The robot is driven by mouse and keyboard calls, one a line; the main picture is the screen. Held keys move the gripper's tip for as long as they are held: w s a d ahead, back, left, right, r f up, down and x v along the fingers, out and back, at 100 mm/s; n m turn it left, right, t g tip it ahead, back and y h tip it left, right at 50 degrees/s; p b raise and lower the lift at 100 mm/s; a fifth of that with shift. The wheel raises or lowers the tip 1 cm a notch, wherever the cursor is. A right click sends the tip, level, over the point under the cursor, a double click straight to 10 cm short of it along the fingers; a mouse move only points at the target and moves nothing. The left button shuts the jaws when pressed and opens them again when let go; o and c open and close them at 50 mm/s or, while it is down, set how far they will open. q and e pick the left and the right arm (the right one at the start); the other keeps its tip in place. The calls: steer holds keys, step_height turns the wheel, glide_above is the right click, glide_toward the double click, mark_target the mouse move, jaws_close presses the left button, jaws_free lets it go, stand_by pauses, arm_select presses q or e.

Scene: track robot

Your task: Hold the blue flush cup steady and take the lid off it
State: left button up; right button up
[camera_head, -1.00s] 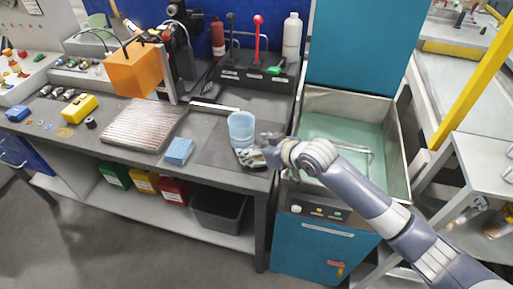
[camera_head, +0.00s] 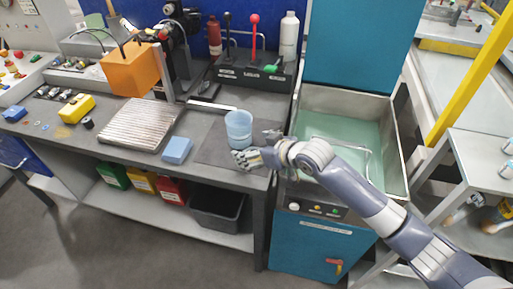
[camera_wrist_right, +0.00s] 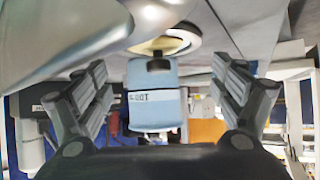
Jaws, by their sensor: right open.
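The light-blue flush cup (camera_head: 239,130) stands upright near the right end of the grey bench. Its lid is hard to tell apart from the cup at this size. My right gripper (camera_head: 247,159) is open at the cup's near side, low over the bench. In the right wrist view the light-blue cup (camera_wrist_right: 154,110) shows between the two spread fingers, with gaps at both sides. It bears dark lettering and has a dark knob-like part at its upper end in that picture. My left gripper is in neither view.
A ribbed metal plate (camera_head: 140,125) and a blue block (camera_head: 177,150) lie left of the cup. A metal wash basin (camera_head: 400,175) is right of the bench under my right arm. A black rack (camera_head: 254,78) with bottles stands behind. Bare bench lies between block and cup.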

steer(key=shift+s+f, duration=0.2)
steer(key=shift+f, duration=0.15)
steer(key=r+v, duration=0.1)
steer(key=v, duration=1.1)
steer(key=shift+w+r, duration=0.2)
